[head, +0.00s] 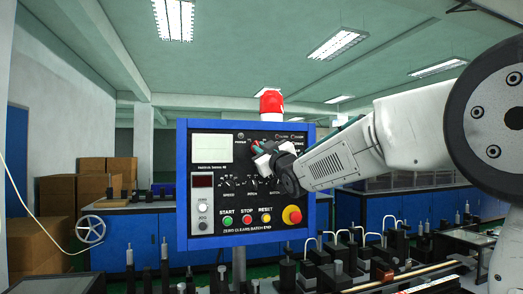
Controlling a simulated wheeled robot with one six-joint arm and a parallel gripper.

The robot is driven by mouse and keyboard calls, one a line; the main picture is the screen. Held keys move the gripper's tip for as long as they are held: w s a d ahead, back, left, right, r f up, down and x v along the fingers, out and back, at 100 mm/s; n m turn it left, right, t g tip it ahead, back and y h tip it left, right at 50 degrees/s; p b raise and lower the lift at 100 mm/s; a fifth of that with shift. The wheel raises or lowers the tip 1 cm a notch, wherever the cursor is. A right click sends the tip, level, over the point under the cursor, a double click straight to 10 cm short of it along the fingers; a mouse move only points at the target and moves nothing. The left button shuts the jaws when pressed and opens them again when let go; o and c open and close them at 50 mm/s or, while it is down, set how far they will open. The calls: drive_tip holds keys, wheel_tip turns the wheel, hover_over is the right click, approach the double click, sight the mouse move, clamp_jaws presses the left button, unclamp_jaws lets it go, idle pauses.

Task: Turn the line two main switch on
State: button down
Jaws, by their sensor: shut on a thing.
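A blue-framed control panel (183,222) with a black face stands upright in the middle of the head view. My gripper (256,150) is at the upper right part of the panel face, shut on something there. The thing in its jaws is mostly hidden by the gripper, and I cannot make out its position. A bit of red and green shows at the fingertips. Labels near the gripper are too small to read or are covered, so I cannot tell which control is the line two main switch.
The panel also bears a green START button (228,221), a red STOP button (247,221), a yellow RESET button (265,217) and a red emergency knob (292,215). A red beacon (271,102) tops it. Machine parts (340,270) crowd the lower right. Cardboard boxes (57,193) stand left.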

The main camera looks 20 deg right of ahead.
drive_tip(key=shift+a+m+g+h, duration=0.15)
drive_tip(key=shift+m+h, duration=1.5)
drive_tip(key=shift+m, duration=1.9)
drive_tip(key=shift+a+m+g+h, duration=0.1)
drive_tip(key=shift+m+g+h, duration=0.15)
drive_tip(key=shift+m+h, duration=2.35)
drive_tip(key=shift+a+m+g+h, duration=0.15)
drive_tip(key=shift+m+h, duration=0.6)
drive_tip(key=shift+m, duration=3.7)
drive_tip(key=shift+d+g, duration=0.15)
drive_tip(key=shift+g, duration=0.1)
drive_tip(key=c, duration=1.5)
unclamp_jaws()
